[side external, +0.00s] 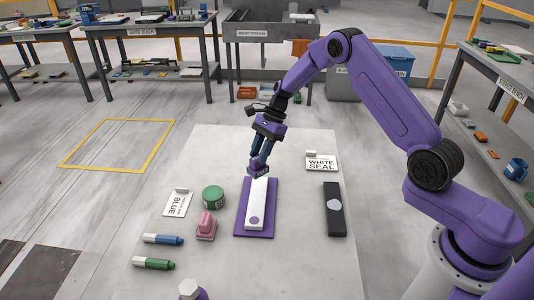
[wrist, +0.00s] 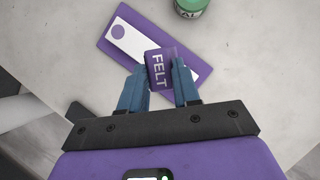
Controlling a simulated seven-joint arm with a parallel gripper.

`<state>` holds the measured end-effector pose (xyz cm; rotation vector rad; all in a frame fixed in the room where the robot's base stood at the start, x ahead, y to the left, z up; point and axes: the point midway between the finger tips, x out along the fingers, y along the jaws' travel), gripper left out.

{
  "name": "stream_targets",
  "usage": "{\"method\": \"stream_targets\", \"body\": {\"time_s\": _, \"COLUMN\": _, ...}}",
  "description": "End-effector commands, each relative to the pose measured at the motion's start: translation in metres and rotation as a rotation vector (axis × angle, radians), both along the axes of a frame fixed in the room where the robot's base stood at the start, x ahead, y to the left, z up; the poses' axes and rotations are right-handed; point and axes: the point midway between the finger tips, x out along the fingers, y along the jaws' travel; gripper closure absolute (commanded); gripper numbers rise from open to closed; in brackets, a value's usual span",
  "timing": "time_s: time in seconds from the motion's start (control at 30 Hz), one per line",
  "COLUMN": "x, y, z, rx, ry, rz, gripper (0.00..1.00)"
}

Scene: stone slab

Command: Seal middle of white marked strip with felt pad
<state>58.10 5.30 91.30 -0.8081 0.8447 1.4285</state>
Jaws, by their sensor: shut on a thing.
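A white strip (side external: 256,205) lies on a purple board (side external: 243,226) on the stone slab. It has a purple dot (side external: 254,220) near its near end in the side view; the strip (wrist: 140,46) and dot (wrist: 118,31) also show in the wrist view. My gripper (side external: 259,160) is shut on a purple felt pad (side external: 258,170) with FELT lettering, clear in the wrist view (wrist: 160,68). The pad appears over the strip's far end, away from the dot, and hides part of it. I cannot tell whether it touches.
Left of the board are a green jar (side external: 213,196), a pink stamp (side external: 206,226), a BLUE card (side external: 177,204) and blue (side external: 163,239) and green (side external: 153,263) markers. Right are a WHITE SEAL card (side external: 321,163) and a black strip (side external: 334,220) with a pale mark. The slab's far left is clear.

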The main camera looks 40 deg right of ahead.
Motion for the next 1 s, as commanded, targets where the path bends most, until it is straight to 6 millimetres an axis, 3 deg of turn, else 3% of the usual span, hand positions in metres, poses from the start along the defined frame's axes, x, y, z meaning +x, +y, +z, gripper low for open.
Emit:
{"method": "stream_targets", "body": {"time_s": 0.5, "x": -0.001, "y": 0.0, "z": -0.046, "rx": -0.001, "ry": 0.001, "rz": 0.005, "gripper": 0.93}}
{"method": "stream_targets", "body": {"time_s": 1.0, "x": -0.001, "y": 0.0, "z": -0.055, "rx": -0.001, "ry": 0.0, "rz": 0.007, "gripper": 0.93}}
